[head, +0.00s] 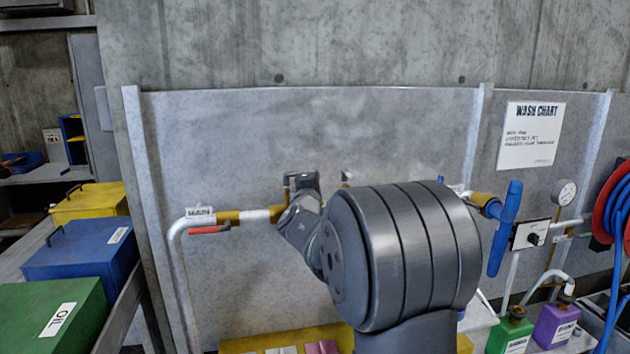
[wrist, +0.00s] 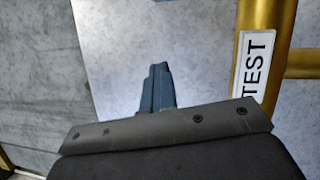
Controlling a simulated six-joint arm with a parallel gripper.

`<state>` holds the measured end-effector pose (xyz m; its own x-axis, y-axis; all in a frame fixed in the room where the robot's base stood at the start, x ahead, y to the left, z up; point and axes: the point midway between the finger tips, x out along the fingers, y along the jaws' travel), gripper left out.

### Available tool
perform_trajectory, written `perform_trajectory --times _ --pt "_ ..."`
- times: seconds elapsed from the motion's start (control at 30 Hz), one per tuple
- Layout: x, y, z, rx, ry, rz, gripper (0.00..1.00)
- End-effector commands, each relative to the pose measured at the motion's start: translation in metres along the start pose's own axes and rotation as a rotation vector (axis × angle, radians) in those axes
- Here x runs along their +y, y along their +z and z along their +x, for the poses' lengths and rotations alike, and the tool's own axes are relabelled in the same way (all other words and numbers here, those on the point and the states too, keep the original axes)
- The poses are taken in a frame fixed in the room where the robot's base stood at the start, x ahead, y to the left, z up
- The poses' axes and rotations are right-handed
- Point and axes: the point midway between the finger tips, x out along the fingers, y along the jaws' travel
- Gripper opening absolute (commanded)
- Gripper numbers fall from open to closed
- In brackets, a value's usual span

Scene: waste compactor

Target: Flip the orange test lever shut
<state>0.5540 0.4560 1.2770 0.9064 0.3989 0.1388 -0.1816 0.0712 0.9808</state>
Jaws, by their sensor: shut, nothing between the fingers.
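The orange test lever does not show in either view. In the wrist view, a white TEST label (wrist: 257,66) sits on an upright brass fitting (wrist: 246,28) at the right, with a brass branch going off to the right. My gripper (wrist: 158,70) has its dark fingers together and empty, to the left of that fitting and apart from it in the picture. In the head view, my arm covers the middle of the pipe run and hides the fingertips and the test valve.
A MAIN label (head: 200,214) and a red lever (head: 209,229) are on the pipe at left. A blue handle (head: 505,228), a gauge (head: 564,193) and a red hose reel (head: 617,205) are at right. A grey panel (head: 230,140) stands behind. Coloured bins (head: 82,250) are at lower left.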

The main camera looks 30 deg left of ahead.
Motion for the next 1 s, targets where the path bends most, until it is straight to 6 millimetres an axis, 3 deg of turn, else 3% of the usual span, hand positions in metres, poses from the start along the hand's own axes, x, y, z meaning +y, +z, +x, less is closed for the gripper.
perform_trajectory --times 0.23,0.43,0.7,1.0 --pt "0.001 0.002 -0.007 0.002 0.003 0.001 0.0" --pt "-0.002 0.016 -0.039 0.001 0.003 0.0 0.0" --pt "-0.017 0.075 -0.062 -0.004 0.001 -0.001 0.0" --pt "-0.024 0.105 -0.075 -0.002 0.001 0.001 0.0"
